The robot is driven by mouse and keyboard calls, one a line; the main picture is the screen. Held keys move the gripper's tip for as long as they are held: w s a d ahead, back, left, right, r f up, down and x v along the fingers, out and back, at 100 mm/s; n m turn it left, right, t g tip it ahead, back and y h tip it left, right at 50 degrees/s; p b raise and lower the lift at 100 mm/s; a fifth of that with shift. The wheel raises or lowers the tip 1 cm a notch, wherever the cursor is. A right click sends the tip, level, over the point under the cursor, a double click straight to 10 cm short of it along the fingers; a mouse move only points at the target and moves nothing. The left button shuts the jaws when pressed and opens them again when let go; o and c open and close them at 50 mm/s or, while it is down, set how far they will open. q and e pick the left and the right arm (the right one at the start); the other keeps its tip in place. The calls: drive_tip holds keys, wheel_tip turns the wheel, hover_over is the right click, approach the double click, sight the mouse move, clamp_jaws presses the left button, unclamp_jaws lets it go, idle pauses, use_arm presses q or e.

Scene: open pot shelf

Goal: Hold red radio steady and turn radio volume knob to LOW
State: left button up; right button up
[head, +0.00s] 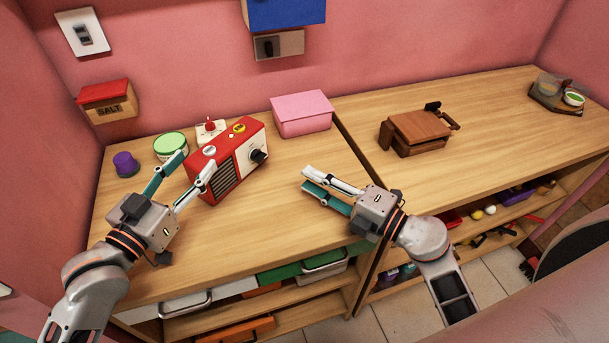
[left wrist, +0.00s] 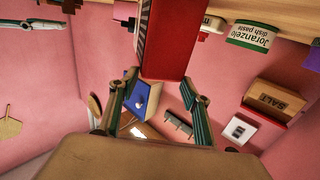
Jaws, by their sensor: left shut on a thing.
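The red radio (head: 222,158) stands on the left counter, with a pale front panel, a dark grille and a black volume knob (head: 258,156) at its right end. My left gripper (head: 197,161) is shut on the left end of the radio, one finger at the front and one behind. The left wrist view shows the radio's red end (left wrist: 164,62) between the fingers (left wrist: 160,85). My right gripper (head: 305,178) is open and empty above the counter, right of the knob and nearer the front, apart from it. The knob's setting is too small to read.
A pink box (head: 302,114) stands behind and right of the radio. A green-lidded tub (head: 170,146) and a purple item (head: 126,164) stand to its left. A brown wooden object (head: 418,130) is on the right counter. The counter before the radio is clear.

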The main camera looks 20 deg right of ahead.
use_arm(q)
drive_tip(key=o, duration=1.8)
drive_tip(key=v, duration=1.2)
use_arm(e)
drive_tip(key=shift+s, duration=0.1)
